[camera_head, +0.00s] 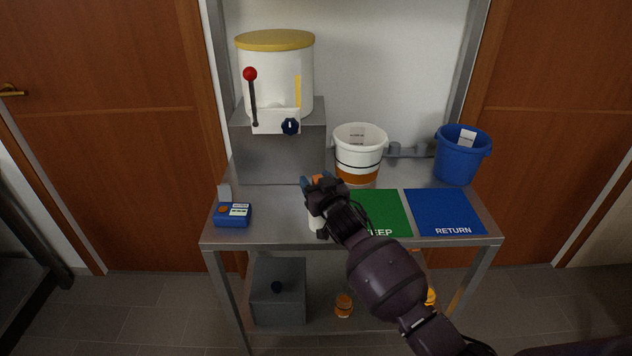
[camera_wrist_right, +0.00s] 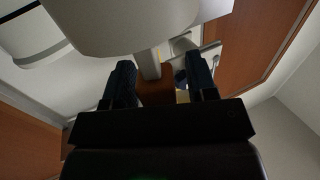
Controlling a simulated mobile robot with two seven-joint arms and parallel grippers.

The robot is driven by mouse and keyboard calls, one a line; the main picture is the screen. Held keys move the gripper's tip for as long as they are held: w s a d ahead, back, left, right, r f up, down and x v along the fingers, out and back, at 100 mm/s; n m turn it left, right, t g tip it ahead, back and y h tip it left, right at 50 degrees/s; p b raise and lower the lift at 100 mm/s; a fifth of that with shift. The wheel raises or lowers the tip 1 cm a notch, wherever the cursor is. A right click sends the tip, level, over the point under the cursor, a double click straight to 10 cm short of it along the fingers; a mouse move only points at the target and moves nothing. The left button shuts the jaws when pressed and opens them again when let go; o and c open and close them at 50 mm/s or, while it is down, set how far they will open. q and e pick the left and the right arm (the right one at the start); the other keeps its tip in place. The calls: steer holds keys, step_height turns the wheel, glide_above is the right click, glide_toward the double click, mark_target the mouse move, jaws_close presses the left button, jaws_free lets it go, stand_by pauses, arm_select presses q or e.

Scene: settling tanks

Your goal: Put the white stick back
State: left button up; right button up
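My right gripper (camera_head: 320,182) is over the front left part of the table, left of the green mat. In the right wrist view its two dark fingers (camera_wrist_right: 161,82) are apart. An orange-brown piece (camera_wrist_right: 156,88) is between them, with a visible gap beside the right-hand finger. A pale stick (camera_wrist_right: 148,62) runs from this piece to a large rounded white object (camera_wrist_right: 130,22) close to the camera. In the head view a small white part (camera_head: 314,222) shows below the gripper, mostly hidden by it. My left gripper is not in view.
A white tank (camera_head: 277,75) with a yellow lid stands on a grey block. A white bucket (camera_head: 359,145), a blue bucket (camera_head: 458,157), a green mat (camera_head: 383,208), a blue RETURN mat (camera_head: 445,211) and a blue device (camera_head: 233,217) are on the metal table. Smaller items stand on the lower shelf.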

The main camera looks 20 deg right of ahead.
steer(key=shift+r, duration=0.15)
steer(key=s+d, duration=0.1)
steer(key=s, duration=1.1)
steer(key=s+d+f+g+h, duration=0.1)
steer(key=s+d+f+g, duration=0.2)
steer(key=s+f, duration=0.6)
steer(key=s+d+f+g+h, duration=0.1)
steer(key=s+d+f+g, duration=0.2)
steer(key=s+f, duration=0.6)
steer(key=s, duration=0.8)
steer(key=shift+s+d+f+p, duration=0.15)
steer(key=shift+d+f+p, duration=0.2)
steer(key=shift+d+f, duration=0.05)
steer(key=shift+c, duration=0.9)
